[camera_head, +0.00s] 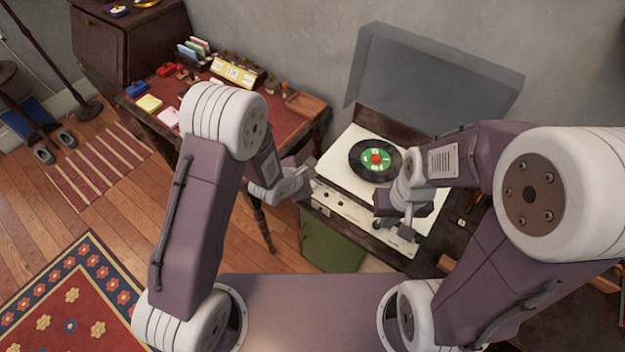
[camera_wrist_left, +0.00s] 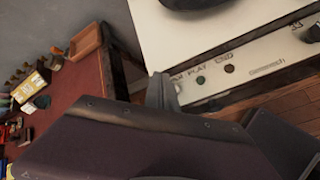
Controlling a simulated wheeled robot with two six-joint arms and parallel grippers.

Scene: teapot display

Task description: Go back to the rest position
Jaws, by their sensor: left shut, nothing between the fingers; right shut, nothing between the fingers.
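My left gripper (camera_head: 305,176) is shut and empty in the head view. It hangs beside the front left corner of the white record player (camera_head: 333,172). In the left wrist view the gripper (camera_wrist_left: 160,88) shows close to the player's front panel (camera_wrist_left: 228,72); I cannot tell whether it touches. My right gripper (camera_head: 406,226) is shut and empty in the head view, over the front right part of the player. A black record with a green label (camera_head: 377,158) lies on the player, and the lid (camera_head: 430,85) stands raised behind it.
A desk with a red top (camera_head: 225,105) stands at the back left, bearing a calendar (camera_head: 232,72), a wooden tray (camera_head: 306,103) and small items. A dark cabinet (camera_head: 130,45) is behind it. A patterned rug (camera_head: 75,300) and open wood floor lie at the left.

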